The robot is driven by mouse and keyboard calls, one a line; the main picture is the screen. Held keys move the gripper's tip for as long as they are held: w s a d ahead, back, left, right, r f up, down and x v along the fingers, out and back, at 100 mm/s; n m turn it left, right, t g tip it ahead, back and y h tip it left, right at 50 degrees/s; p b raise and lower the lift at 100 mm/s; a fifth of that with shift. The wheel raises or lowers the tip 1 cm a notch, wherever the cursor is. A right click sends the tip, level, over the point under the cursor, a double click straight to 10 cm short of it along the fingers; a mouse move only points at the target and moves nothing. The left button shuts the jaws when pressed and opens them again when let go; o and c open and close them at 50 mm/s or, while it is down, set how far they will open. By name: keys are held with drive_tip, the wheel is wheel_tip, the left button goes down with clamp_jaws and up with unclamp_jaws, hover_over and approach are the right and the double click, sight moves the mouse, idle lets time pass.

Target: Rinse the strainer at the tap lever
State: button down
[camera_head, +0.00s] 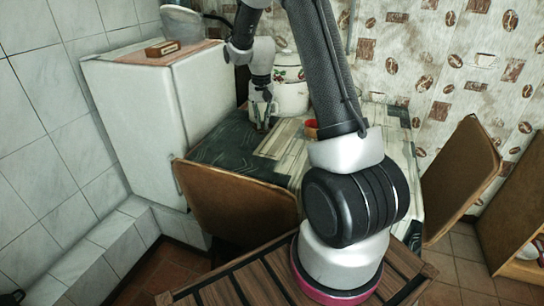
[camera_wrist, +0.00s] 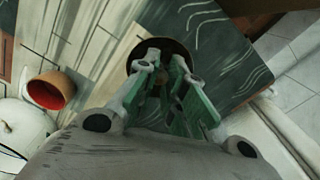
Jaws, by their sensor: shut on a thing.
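My gripper (camera_head: 262,112) is low over the far left part of the table, beside the white pot. In the wrist view its green-padded fingers (camera_wrist: 163,80) close on part of a dark round thing (camera_wrist: 179,47) with a brown rim. This may be the strainer, but the fingers cover much of it and I cannot tell for sure. I cannot make out a tap lever in either view.
An orange cup (camera_head: 311,130) stands on the table, also in the wrist view (camera_wrist: 48,91). A white enamel pot (camera_head: 290,96) with a red pattern stands behind. A white fridge (camera_head: 135,115) is left. Brown chairs (camera_head: 235,203) (camera_head: 462,180) flank the table.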

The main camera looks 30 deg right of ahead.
drive_tip(key=shift+m, duration=0.3)
drive_tip(key=f, duration=0.2)
drive_tip(key=d+f, duration=0.1)
drive_tip(key=f, duration=0.1)
drive_tip(key=s+d+f, duration=0.1)
drive_tip(key=f, duration=0.1)
drive_tip(key=shift+d+f, duration=0.15)
drive_tip(key=shift+f, duration=2.35)
drive_tip(key=shift+f, duration=0.1)
drive_tip(key=c, duration=1.5)
unclamp_jaws()
